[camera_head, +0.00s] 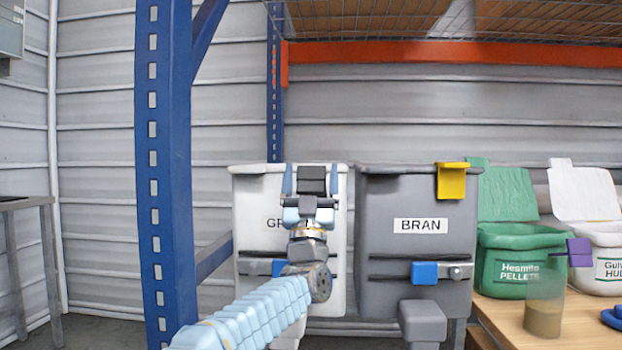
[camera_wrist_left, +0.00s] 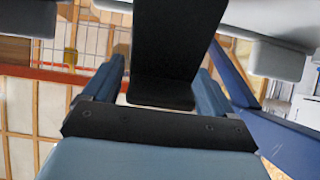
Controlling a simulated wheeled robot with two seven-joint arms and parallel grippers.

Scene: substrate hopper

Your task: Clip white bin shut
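The tall white bin (camera_head: 248,205) stands left of centre in the head view, its label partly hidden behind my left arm. My left gripper (camera_head: 311,180) is at its front top edge. A dark clip-like piece (camera_head: 312,174) lies between the fingers at the rim; it shows as a black plate in the left wrist view (camera_wrist_left: 165,60). The fingers (camera_wrist_left: 158,90) stand apart on either side of it; contact is unclear. A blue latch block (camera_head: 278,268) on the bin's lower front is partly hidden. My right gripper is not in view.
A grey BRAN bin (camera_head: 380,230) with a yellow clip (camera_head: 452,181) stands close at the right. A blue rack post (camera_head: 165,130) rises at the left. A wooden table (camera_head: 580,325) holds green (camera_head: 500,270) and white (camera_head: 606,240) tubs with raised lids and a clear cup (camera_head: 543,300).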

